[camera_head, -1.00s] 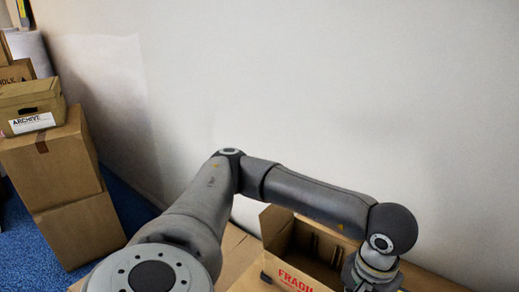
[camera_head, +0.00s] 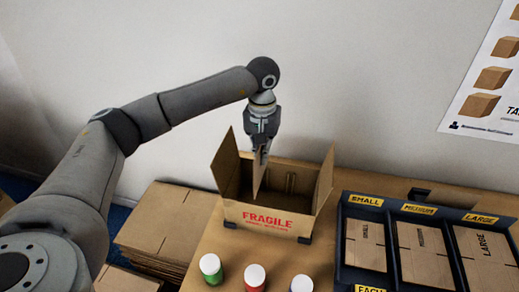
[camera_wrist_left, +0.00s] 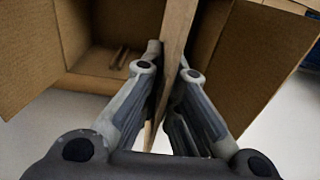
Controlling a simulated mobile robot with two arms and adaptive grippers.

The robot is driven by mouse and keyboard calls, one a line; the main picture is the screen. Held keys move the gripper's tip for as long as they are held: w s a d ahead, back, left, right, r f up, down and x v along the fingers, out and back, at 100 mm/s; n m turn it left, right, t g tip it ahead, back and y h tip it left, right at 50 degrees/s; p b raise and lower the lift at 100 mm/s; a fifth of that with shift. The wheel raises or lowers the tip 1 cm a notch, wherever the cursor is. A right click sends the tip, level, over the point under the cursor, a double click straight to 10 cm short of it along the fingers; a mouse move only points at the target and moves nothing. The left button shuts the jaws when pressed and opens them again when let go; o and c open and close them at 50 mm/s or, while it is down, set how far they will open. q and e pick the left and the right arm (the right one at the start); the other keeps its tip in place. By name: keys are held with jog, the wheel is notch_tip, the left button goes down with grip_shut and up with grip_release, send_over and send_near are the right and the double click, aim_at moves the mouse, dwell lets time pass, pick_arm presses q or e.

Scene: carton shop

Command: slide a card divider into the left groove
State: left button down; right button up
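An open carton (camera_head: 231,211) marked FRAGILE stands on the table against the wall, flaps up. My left gripper (camera_head: 262,148) points down over it, shut on a thin brown card divider (camera_head: 259,174). The divider hangs upright, its lower end in front of the carton's opening; whether it is inside a groove cannot be told. In the left wrist view the divider (camera_wrist_left: 178,38) stands edge-on between the fingers (camera_wrist_left: 171,66). Paired wooden strips forming a groove (camera_head: 290,183) show on the carton's inner back wall, right of the divider. They also show in the left wrist view (camera_wrist_left: 120,58). The left groove is not clearly visible.
A dark tray (camera_head: 340,225) labelled SMALL, MEDIUM and LARGE holds card pieces at the right. Jars with white lids (camera_head: 255,277) stand before the carton. Flat cardboard (camera_head: 165,225) is stacked at the left. A poster (camera_head: 485,90) hangs on the wall.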

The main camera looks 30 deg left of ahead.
pick_arm(q)
jog(key=shift+w+a+f, duration=0.2)
jog(key=shift+w+a, duration=0.4)
jog(key=shift+a, duration=0.05)
notch_tip(320, 180, down, 17)
jog(key=b, duration=1.1)
jog(key=shift+w+a+r, duration=0.1)
dwell(0.3)
jog(key=c, duration=1.6)
grip_release()
jog(key=shift+o, duration=0.2)
notch_tip(320, 180, up, 12)
jog(key=shift+r, duration=0.1)
